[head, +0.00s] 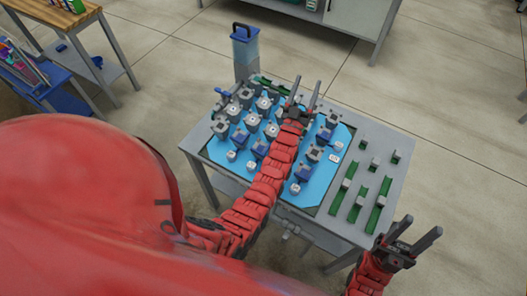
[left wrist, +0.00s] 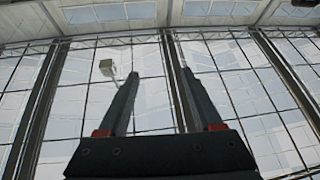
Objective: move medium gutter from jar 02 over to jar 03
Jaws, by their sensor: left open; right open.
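Several green gutters with grey ends lie on the right side of the table; a long one (head: 376,212), a mid-length one (head: 358,207) and short ones (head: 394,160) show. Another green strip (head: 268,82) is at the mat's back edge, partly hidden. I cannot tell which is the medium gutter. Small white tags stand on the blue mat, too small to read, so jar 02 and jar 03 cannot be told apart. My left gripper (head: 308,82) is open and empty above the mat's back part; the left wrist view shows its open fingers (left wrist: 152,65). My right gripper (head: 424,224) is open and empty beyond the table's front right corner.
Grey and blue fittings crowd the blue mat (head: 318,190). A blue-lidded clear tank (head: 246,48) stands on a grey post behind the table (head: 385,138). A wooden bench (head: 57,18) and a blue cart (head: 52,82) are at the left. A grey cabinet (head: 350,15) is at the back.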

